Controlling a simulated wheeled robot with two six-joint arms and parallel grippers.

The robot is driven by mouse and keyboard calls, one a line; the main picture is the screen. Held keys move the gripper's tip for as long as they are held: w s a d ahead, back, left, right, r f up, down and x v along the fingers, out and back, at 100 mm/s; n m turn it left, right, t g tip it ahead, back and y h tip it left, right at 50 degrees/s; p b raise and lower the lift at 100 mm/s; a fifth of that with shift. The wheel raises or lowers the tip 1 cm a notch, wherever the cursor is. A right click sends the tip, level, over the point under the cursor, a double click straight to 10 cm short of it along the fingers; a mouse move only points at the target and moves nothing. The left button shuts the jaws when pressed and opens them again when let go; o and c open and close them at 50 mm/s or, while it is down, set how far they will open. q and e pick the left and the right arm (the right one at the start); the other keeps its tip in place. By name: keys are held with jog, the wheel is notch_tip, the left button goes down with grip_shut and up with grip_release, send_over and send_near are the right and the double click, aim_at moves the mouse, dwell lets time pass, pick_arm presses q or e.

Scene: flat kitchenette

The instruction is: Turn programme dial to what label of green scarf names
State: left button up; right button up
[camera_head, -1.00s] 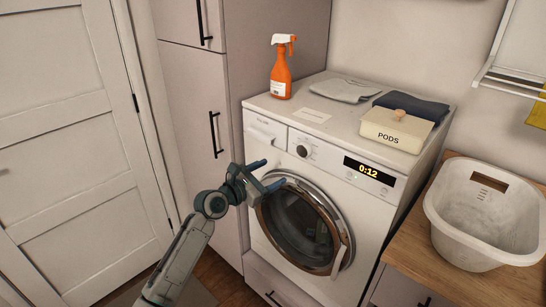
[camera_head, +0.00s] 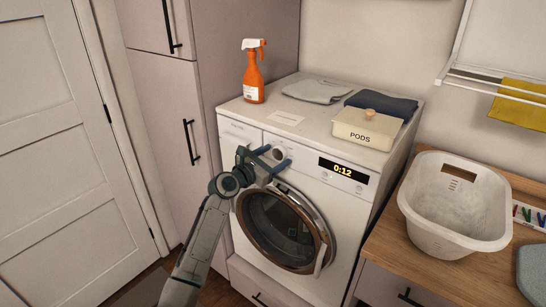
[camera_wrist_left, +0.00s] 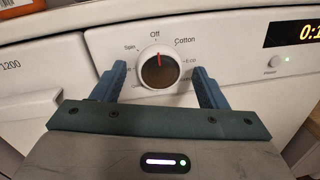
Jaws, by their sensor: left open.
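The programme dial (camera_wrist_left: 159,68) is a round knob with a white rim on the washing machine (camera_head: 330,200). In the left wrist view its red mark points up at "Off", with "Spin" to its left and "Cotton" to its right; lower labels are partly hidden. My left gripper (camera_head: 276,158) is open, with one blue finger on each side of the dial (camera_head: 279,152); I cannot tell whether they touch it. No green scarf is in view. My right gripper is not in view.
An orange spray bottle (camera_head: 253,72), folded cloths (camera_head: 313,91) and a PODS box (camera_head: 366,129) stand on the machine. The display (camera_head: 343,170) reads 0:12. A white basket (camera_head: 420,222) sits on the wooden counter (camera_head: 392,246). A yellow cloth (camera_head: 518,104) hangs on a rack.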

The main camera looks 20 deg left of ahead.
pick_arm(q)
jog(key=c, duration=1)
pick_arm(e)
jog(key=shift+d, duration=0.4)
